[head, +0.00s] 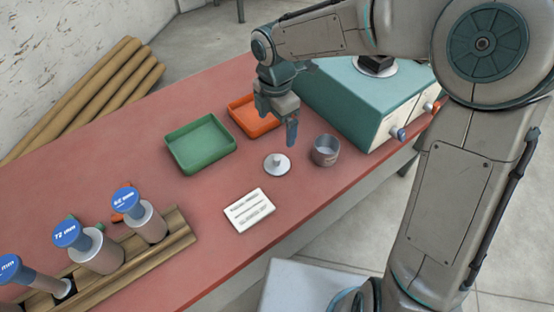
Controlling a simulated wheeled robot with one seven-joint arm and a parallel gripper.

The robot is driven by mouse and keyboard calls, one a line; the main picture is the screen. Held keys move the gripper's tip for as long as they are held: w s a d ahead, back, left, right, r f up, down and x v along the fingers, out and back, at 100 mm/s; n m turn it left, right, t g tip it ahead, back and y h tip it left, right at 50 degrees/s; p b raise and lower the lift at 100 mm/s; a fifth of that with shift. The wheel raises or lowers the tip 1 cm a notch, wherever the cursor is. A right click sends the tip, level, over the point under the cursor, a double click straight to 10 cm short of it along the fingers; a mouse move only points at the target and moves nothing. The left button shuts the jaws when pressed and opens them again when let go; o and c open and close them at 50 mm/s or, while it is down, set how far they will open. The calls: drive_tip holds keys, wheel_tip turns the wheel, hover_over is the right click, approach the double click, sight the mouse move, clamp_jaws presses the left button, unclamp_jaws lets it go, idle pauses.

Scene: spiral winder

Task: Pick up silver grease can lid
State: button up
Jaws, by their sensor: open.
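The silver grease can lid (277,166) lies on the red table top, a flat round disc with a small raised knob in its middle. My gripper (290,134) is above the table, pointing down, a little behind and to the right of the lid and apart from it. It is open, and I see nothing held in it. The gap between its fingers is hard to see from this angle. An open grey can (325,151) stands upright just right of the lid.
A green tray (200,144) and an orange tray (250,122) lie behind the lid. A teal machine (365,95) stands behind the can. A white label card (249,211) lies in front. Blue-topped spools (146,222) stand in a wooden rack (180,233) at lower left.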

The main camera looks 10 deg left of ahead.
hover_over(277, 157)
drive_tip(key=f, duration=0.8)
drive_tip(key=shift+a+f+b, duration=0.25)
drive_tip(key=shift+a+b, duration=0.1)
drive_tip(key=shift+s+d+f, duration=0.1)
drive_tip(key=shift+d+f, duration=0.1)
drive_tip(key=shift+f, duration=1.15)
drive_tip(key=shift+d+f, duration=0.15)
drive_tip(key=shift+f, duration=1.2)
drive_tip(key=c, duration=1.1)
